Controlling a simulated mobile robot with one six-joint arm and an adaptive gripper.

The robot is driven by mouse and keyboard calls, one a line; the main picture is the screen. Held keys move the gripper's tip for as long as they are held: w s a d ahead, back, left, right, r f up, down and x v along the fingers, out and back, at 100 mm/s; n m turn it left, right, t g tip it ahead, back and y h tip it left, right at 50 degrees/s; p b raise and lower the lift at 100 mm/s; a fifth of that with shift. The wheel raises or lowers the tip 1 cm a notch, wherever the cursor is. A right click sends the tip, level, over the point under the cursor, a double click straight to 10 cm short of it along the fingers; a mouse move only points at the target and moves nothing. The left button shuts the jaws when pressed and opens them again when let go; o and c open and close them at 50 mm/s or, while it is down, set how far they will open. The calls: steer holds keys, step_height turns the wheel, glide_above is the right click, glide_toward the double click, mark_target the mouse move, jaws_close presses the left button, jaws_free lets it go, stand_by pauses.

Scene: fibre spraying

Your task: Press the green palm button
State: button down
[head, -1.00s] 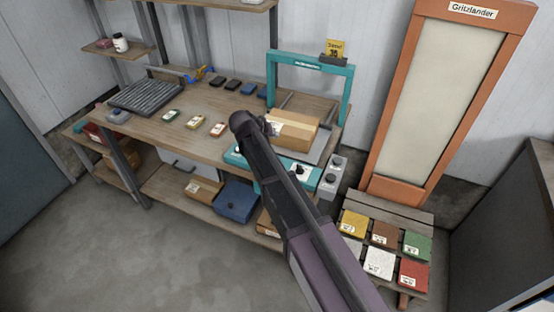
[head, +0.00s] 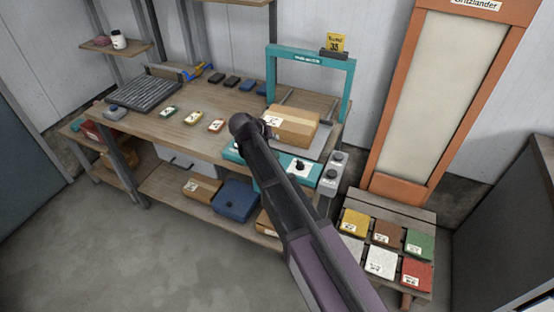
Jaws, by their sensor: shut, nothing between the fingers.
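My arm reaches from the bottom right up to the bench in the head view, with a purple section and a dark rounded wrist end. My gripper's fingers do not show; the wrist hides them. A teal control panel (head: 297,165) runs along the bench's front edge, under and beside my arm. A black knob (head: 300,167) sits on its right part. A small dark and pale part shows at its left end, too small to make out. I cannot make out a green palm button; my arm covers the panel's middle.
A cardboard box (head: 291,130) lies behind my arm, by a teal frame (head: 310,55). A grey button box (head: 333,172) stands right of the panel. Coloured sample blocks (head: 386,234) sit lower right.

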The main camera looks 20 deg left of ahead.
mark_target(277, 153)
steer(key=shift+f+b, duration=2.3)
steer(key=shift+f, duration=0.35)
steer(key=shift+f+b, duration=0.85)
stand_by(0.6)
steer(key=shift+r, duration=0.2)
steer(key=shift+r+p, duration=0.7)
steer(key=shift+p, duration=0.15)
step_height(277, 153, up, 5)
steer(key=p, duration=0.5)
stand_by(0.3)
stand_by(1.8)
